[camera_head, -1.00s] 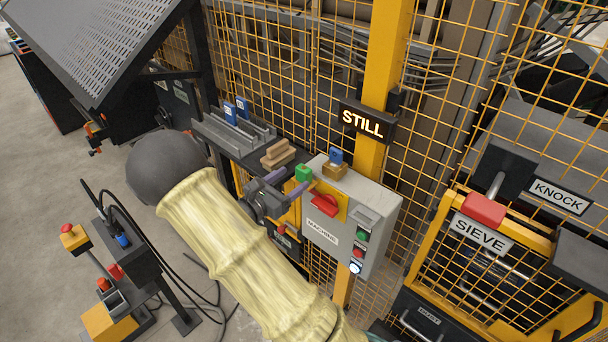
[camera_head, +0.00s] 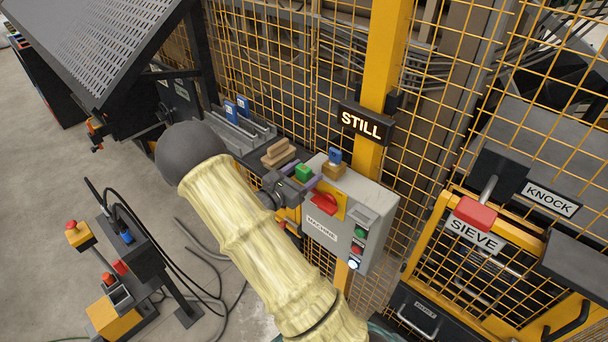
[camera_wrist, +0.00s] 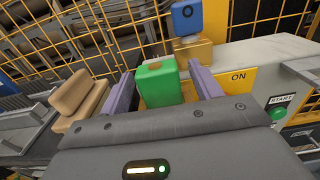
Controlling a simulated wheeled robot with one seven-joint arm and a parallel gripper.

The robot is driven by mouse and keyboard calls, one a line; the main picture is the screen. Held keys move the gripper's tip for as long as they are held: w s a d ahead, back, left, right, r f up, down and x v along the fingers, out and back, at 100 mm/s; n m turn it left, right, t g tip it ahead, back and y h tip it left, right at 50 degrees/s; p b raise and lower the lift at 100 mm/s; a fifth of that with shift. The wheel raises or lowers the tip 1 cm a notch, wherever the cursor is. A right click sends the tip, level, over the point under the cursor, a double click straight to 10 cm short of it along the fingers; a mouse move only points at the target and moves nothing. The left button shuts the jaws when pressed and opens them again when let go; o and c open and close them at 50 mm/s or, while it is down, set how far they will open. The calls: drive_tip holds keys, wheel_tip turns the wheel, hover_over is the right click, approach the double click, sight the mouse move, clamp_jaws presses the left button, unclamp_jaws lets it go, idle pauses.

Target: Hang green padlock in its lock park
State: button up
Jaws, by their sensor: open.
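The green padlock (camera_head: 303,172) is at the left end of the grey machine box, beside the red switch handle (camera_head: 323,204). In the wrist view the green padlock (camera_wrist: 158,83) stands between the two purple fingers. My gripper (camera_head: 299,188) is open around it, with a finger on each side; whether either finger touches it I cannot tell. The padlock's shackle is hidden. A wooden block with slots (camera_head: 278,152), possibly the lock park, sits on the dark shelf left of the padlock and also shows in the wrist view (camera_wrist: 80,97).
Blue tags (camera_head: 237,109) stand on a grey rack at the back left. Yellow mesh fencing (camera_head: 290,80) rises close behind. A STILL sign (camera_head: 361,122) hangs on the yellow post.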

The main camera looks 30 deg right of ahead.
drive_tip(key=c, duration=1.1)
drive_tip(key=shift+r, duration=0.1)
wheel_tip(320, 180, up, 10)
drive_tip(key=b, duration=0.3)
